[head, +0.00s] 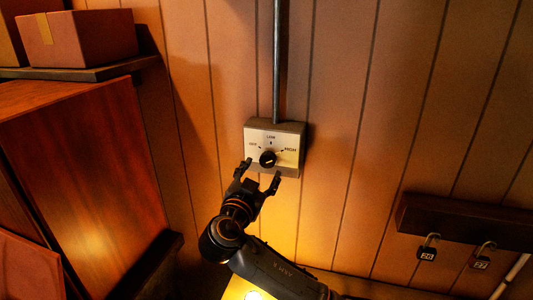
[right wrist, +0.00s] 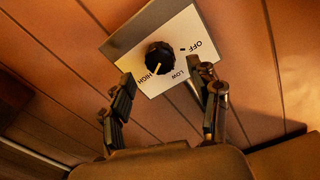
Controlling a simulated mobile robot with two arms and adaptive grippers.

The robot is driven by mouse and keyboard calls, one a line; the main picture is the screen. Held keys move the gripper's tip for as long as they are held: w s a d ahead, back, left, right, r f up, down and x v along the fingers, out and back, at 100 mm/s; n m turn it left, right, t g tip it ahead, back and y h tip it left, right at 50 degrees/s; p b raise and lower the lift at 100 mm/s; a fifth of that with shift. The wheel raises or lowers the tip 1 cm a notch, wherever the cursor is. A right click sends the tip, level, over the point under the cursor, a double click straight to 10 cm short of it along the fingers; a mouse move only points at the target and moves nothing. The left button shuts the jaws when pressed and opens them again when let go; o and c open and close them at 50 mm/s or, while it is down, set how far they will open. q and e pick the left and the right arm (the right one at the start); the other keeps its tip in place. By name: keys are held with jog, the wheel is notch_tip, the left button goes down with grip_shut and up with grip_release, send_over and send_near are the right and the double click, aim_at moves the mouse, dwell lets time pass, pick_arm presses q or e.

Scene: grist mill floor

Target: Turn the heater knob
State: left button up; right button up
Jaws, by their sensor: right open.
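The heater knob (head: 267,159) is a round black knob on a pale plate marked OFF, LOW and HIGH, on the front of a grey wall box (head: 300,133). In the right wrist view the knob (right wrist: 160,55) shows a white pointer line directed towards HIGH. My right gripper (head: 261,171) is open just in front of the box, below the knob in the head view. In the right wrist view its two fingers (right wrist: 168,77) are spread, one to each side below the knob, with no visible contact. My left gripper is out of view.
A vertical grey conduit (head: 277,60) runs up from the box on the plank wall. A wooden cabinet (head: 90,190) and a shelf with boxes (head: 80,38) stand at left. A dark rail (head: 465,222) with two padlocks (head: 428,248) is at lower right.

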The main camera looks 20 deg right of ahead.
aim_at(267, 163)
jog(key=p+x, duration=0.1)
jog(key=x, duration=0.3)
jog(key=shift+r+p, duration=0.2)
jog(key=shift+p, duration=0.2)
jog(key=shift+w+d+f, duration=0.2)
jog(key=shift+w+d, duration=0.15)
jog(key=shift+w, duration=0.2)
